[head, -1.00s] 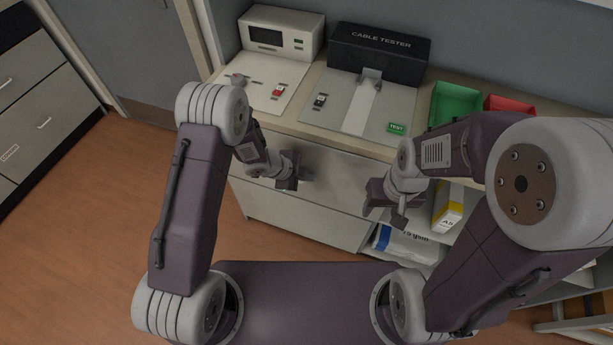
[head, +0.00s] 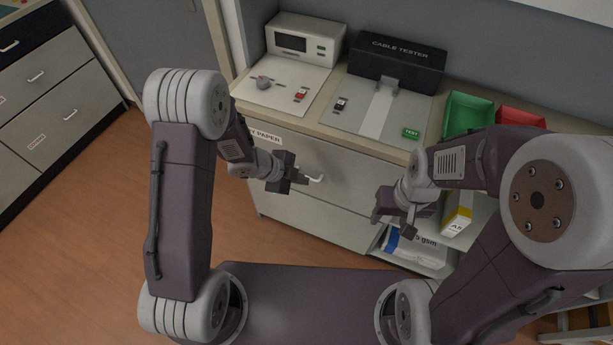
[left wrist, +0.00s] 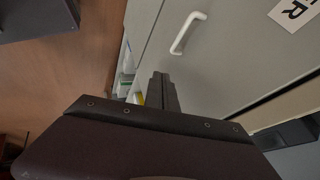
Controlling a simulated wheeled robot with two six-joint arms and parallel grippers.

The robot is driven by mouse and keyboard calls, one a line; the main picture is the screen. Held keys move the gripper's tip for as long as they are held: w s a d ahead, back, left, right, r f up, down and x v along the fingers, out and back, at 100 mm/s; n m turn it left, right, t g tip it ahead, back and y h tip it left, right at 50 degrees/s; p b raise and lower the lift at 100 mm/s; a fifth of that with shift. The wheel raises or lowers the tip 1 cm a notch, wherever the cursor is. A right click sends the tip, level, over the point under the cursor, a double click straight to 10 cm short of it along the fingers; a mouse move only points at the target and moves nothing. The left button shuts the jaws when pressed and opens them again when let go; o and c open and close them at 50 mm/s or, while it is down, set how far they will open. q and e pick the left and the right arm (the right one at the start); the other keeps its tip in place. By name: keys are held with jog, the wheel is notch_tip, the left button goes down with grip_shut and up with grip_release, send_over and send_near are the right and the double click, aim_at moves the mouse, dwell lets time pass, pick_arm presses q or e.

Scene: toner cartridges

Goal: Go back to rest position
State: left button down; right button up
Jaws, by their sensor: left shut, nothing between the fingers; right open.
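My left gripper (head: 292,181) is shut and empty in the head view, in front of the cabinet's drawer fronts and below the worktop. In the left wrist view its closed fingers (left wrist: 161,92) show in front of a pale drawer front with a white handle (left wrist: 187,33). My right gripper (head: 394,217) is open in the head view, in front of the open shelf part of the cabinet. Both arms are bent and hang in front of the cabinet, clear of the worktop.
The worktop (head: 333,122) holds a white device (head: 303,62), a black cable tester (head: 398,62), a green bin (head: 468,117) and a red bin (head: 521,117). Paper packs (head: 458,214) stand on the shelf. Open floor (head: 90,235) lies to the left.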

pick_arm(q)
jog(key=w+a+r+n+t+y+p, duration=0.1)
jog(key=w+a+r+n+t+p, duration=0.15)
jog(key=r, duration=0.55)
jog(key=w+a+r+n+t+y+p, duration=0.1)
jog(key=w+a+r+n+t+y, duration=0.2)
jog(key=r, duration=0.5)
jog(key=s+a+n+g+y, duration=0.3)
jog(key=s+a+n, duration=0.5)
jog(key=s+n, duration=0.1)
jog(key=s+f+n+g, duration=0.3)
jog(key=s+n+g, duration=0.2)
jog(key=s, duration=0.6)
jog(key=shift+s+f+n+h+p, duration=0.2)
jog(key=shift+n+h+p, duration=0.15)
jog(key=shift+n, duration=0.5)
pick_arm(e)
jog(key=r, duration=0.4)
jog(key=shift+w+d, duration=0.1)
jog(key=shift+w, duration=0.1)
pick_arm(q)
jog(key=shift+d, duration=0.1)
pick_arm(e)
jog(key=shift+s, duration=0.1)
jog(key=shift+o, duration=0.6)
